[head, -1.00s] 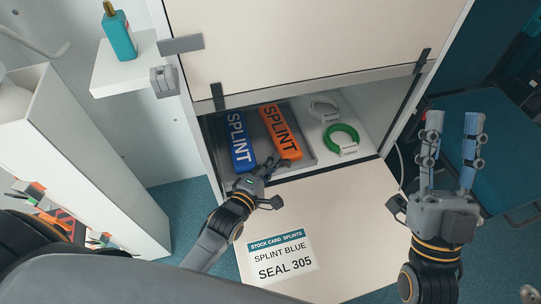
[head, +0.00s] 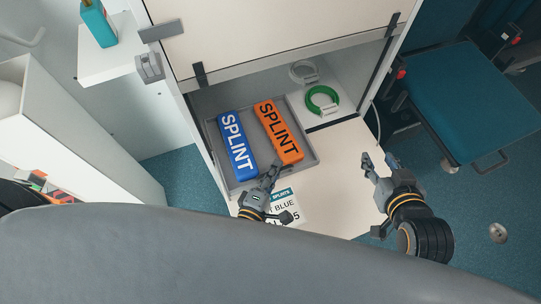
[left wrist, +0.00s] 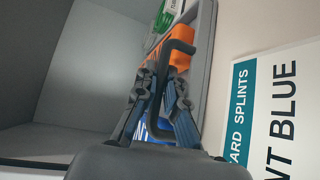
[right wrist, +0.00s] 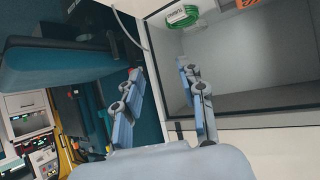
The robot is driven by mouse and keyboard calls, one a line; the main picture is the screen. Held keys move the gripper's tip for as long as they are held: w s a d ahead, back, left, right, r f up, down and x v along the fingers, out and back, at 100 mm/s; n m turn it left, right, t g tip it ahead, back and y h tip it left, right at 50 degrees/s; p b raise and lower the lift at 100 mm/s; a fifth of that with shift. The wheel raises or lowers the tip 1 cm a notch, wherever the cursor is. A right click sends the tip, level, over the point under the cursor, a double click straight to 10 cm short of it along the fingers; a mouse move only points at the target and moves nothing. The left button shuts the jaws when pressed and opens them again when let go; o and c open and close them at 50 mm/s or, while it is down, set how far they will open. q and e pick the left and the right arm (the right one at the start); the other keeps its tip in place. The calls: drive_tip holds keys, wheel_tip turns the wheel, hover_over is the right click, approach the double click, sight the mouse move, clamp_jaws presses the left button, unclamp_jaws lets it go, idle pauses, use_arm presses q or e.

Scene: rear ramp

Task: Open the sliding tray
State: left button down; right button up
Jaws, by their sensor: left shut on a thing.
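The grey sliding tray (head: 308,147) holds a blue splint (head: 237,146) and an orange splint (head: 279,133). It sticks partly out of the cabinet over the lowered cream flap. My left gripper (head: 270,179) is at the tray's front edge. In the left wrist view, the left gripper (left wrist: 162,95) is shut on the dark tray handle (left wrist: 180,46); the orange splint shows behind it. My right gripper (head: 377,166) is open and empty, to the right of the flap. In the right wrist view, the right gripper (right wrist: 160,75) has its fingers apart with nothing between them.
A green ring (head: 322,100) and a pale ring (head: 303,72) lie in the cabinet right of the tray. The flap (head: 345,150) carries a stock card (head: 285,209), partly hidden by my arm. A teal seat (head: 460,100) stands at the right.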

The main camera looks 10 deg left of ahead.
use_arm(q)
drive_tip(key=shift+s+d, duration=0.45)
drive_tip(key=shift+s, duration=0.3)
use_arm(e)
drive_tip(key=shift+s+d+f+g, duration=0.2)
drive_tip(key=shift+s+f+g, duration=0.15)
drive_tip(key=shift+s+f, duration=0.1)
drive_tip(key=shift+s+d+f+g, duration=0.15)
drive_tip(key=shift+s+f+g, duration=0.2)
drive_tip(key=shift+s+f, duration=0.1)
use_arm(q)
drive_tip(key=c, duration=1.7)
unclamp_jaws()
drive_tip(key=v, duration=1.2)
